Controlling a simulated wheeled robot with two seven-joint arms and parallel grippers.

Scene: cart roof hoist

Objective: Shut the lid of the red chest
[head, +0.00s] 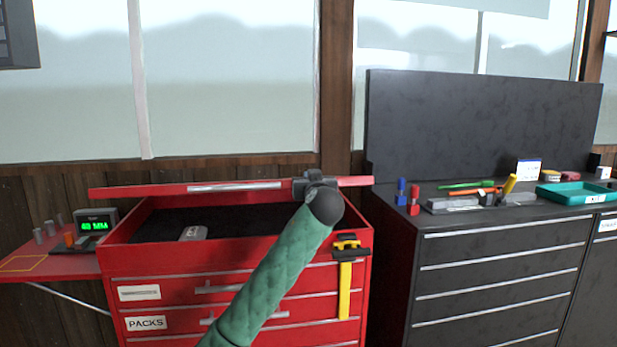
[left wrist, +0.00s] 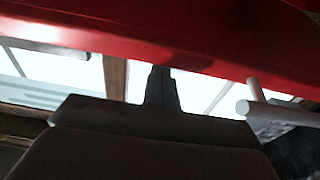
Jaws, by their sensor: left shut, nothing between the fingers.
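The red chest (head: 262,252) stands left of centre in the head view, its dark-lined inside showing below the lid. The lid (head: 140,191) is seen nearly edge-on as a thin red bar with a silver strip, above the opening. A gap separates it from the front rim. My left gripper (head: 314,181) is at the right part of the lid, shut and empty. In the left wrist view its shut fingers (left wrist: 161,85) reach the red lid (left wrist: 100,35); they seem to touch it, but contact is not certain. My right gripper is not in view.
A grey block (head: 193,233) lies inside the chest. A yellow-and-black caliper-like tool (head: 346,285) hangs on its front right. A red side shelf (head: 30,264) holds a green-lit display (head: 95,227). A black cabinet (head: 490,270) with tools and a teal tray (head: 575,195) stands right.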

